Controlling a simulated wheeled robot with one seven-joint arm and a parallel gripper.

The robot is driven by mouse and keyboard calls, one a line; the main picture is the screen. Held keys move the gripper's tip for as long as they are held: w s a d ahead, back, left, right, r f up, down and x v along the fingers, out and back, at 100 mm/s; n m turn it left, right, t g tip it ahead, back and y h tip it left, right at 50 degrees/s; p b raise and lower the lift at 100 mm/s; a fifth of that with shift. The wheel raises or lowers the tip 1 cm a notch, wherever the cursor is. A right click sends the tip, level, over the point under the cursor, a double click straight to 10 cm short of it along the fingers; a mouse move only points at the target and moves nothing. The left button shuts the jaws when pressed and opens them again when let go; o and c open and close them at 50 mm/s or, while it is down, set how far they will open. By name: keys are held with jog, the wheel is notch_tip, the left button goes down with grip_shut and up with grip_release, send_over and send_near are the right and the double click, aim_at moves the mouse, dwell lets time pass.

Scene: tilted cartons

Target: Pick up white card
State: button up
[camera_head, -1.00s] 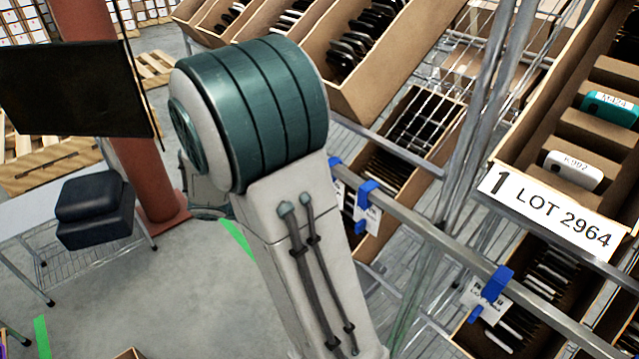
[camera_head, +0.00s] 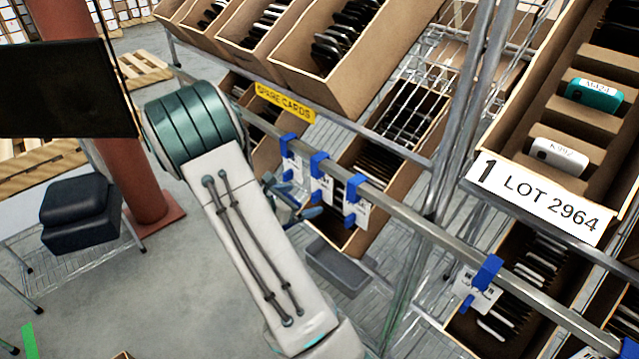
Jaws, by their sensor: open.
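A white card marked with small dark print (camera_head: 558,153) lies in a slot of the tilted carton (camera_head: 516,142) at the right. The plate on the carton's front reads "1 LOT 2964". A teal card (camera_head: 595,95) lies in a slot farther up the same carton. Two dark blue-grey finger-like shapes, seemingly my gripper (camera_head: 296,203), show just right of my arm, near the hanging tags. They are apart with nothing seen between them. My arm hides the rest of the gripper. It is well left of the white card.
A metal rail (camera_head: 420,222) crosses in front of the rack, with white tags (camera_head: 357,212) on blue clips. A grey tray (camera_head: 337,267) sits below it. More tilted cartons (camera_head: 350,75) and an upright post (camera_head: 465,120) stand behind.

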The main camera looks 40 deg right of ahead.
aim_at(312, 195)
jog(key=x, duration=0.5)
jog(key=shift+s+d+r+p, duration=0.15)
jog(key=shift+s+r+p, duration=0.1)
jog(key=shift+r+p, duration=0.15)
jog(key=shift+d+f, duration=0.15)
jog(key=shift+d, duration=0.1)
jog(key=c, duration=1.2)
jog(key=shift+c, duration=0.2)
